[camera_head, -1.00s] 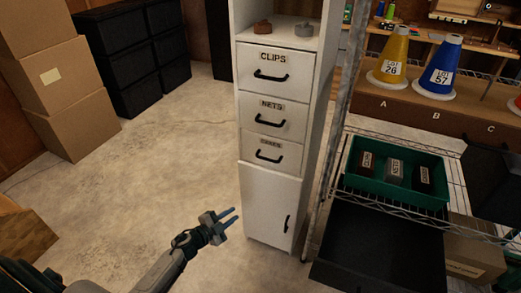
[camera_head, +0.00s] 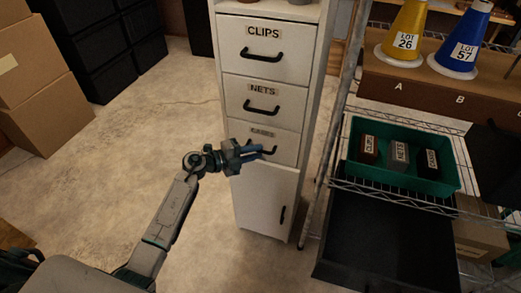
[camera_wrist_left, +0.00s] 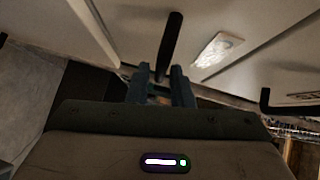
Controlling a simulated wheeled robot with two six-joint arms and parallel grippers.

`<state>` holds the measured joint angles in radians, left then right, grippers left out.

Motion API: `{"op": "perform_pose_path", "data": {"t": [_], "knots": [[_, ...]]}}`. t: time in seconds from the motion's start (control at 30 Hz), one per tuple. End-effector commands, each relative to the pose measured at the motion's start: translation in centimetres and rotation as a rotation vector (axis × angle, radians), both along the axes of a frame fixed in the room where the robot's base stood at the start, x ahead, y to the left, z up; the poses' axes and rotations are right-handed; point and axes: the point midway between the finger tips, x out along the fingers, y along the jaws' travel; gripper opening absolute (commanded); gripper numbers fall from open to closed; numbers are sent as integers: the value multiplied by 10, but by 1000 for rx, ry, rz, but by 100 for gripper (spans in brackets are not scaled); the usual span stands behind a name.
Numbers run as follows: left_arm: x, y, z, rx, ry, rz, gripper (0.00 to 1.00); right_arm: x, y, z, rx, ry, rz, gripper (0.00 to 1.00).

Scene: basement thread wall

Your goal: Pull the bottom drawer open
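The bottom drawer (camera_head: 286,146) is the lowest of three white drawers in a narrow cabinet, above a door; it looks shut. Its label (camera_head: 262,132) is hard to read. My left gripper (camera_head: 259,151) is in front of this drawer, with its blue fingers at the dark handle and partly hiding it. In the left wrist view the fingers (camera_wrist_left: 162,76) are a little apart. The handle (camera_wrist_left: 172,42) runs lengthwise ahead of them, its near end at the gap between the fingertips. I see no firm grip on it. My right gripper is not in view.
The CLIPS drawer (camera_head: 292,57) and NETS drawer (camera_head: 293,103) are above, both shut, with similar handles. The cabinet door (camera_head: 262,195) is below. A wire shelf with a green bin (camera_head: 440,188) stands to the right. The floor (camera_head: 120,150) left of the cabinet is clear.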

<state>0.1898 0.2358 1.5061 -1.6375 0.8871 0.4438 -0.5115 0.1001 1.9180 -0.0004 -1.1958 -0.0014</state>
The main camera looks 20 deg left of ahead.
Motion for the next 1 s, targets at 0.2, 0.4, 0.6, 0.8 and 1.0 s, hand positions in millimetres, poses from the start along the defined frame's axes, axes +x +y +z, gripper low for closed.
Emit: {"op": "perform_pose_path", "data": {"t": [0.2,0.4,0.6,0.8,1.0], "knots": [[15,-16,-3,-1,-1,0,20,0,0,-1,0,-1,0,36],[17,-18,-4,-1,-1,0,20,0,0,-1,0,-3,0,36],[17,-18,-4,-1,-1,1,6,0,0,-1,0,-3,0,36],[17,-18,-4,-1,-1,1,0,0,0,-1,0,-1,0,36],[14,-18,-3,0,1,1,0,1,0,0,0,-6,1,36]]}}
